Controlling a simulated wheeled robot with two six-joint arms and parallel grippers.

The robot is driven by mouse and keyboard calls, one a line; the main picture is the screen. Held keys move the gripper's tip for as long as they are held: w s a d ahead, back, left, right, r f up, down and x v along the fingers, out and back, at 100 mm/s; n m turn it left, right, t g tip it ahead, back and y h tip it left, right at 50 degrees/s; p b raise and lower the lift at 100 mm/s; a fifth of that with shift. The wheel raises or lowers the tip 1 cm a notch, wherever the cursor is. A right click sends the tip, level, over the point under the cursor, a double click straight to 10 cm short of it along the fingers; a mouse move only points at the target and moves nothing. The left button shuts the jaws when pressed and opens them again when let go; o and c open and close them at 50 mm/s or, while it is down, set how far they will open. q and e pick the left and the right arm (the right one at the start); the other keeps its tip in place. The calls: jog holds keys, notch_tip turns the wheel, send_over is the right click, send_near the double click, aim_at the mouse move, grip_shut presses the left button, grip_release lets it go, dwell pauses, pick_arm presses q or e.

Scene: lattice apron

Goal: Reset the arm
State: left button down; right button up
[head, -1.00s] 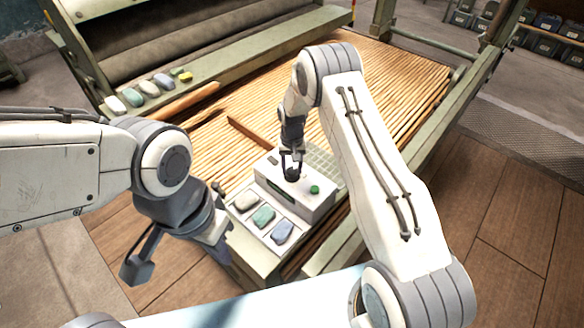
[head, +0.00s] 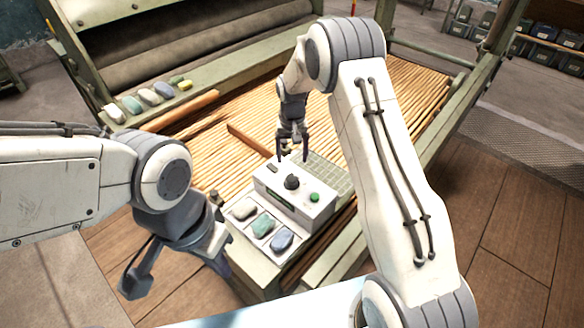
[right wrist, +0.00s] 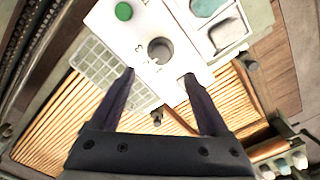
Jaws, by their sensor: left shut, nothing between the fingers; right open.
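My right gripper (head: 292,160) is open and empty. It hovers just beyond a white control box (head: 278,205) with a black knob (head: 292,182) and a green button (head: 314,197). In the right wrist view the fingers (right wrist: 158,82) point toward the box, and the grey-topped knob (right wrist: 160,50) lies ahead of them, apart from both tips. My left gripper (head: 135,283) is shut and empty, low at the left beside the box's stand.
A tray with grey, green and blue stones (head: 262,226) sits in front of the box. Wooden slats (head: 390,95) spread behind it. Several stones (head: 150,96) rest on a green ledge at the upper left. A grid panel (head: 325,172) lies behind the box.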

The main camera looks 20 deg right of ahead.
jog(key=shift+r, duration=0.75)
jog(key=s+a+r+n, duration=0.4)
jog(key=s+a+r, duration=0.75)
jog(key=s, duration=0.25)
jog(key=s+r+n, duration=0.1)
jog(key=s+n, duration=0.2)
jog(key=s, duration=0.8)
jog(key=s+r+n+y, duration=0.1)
jog(key=s+r+n, duration=0.1)
jog(key=s, duration=0.9)
jog(key=shift+s+n, duration=0.2)
jog(key=shift+n, duration=0.2)
jog(key=shift+d+r, duration=0.1)
jog(key=shift+c, duration=0.3)
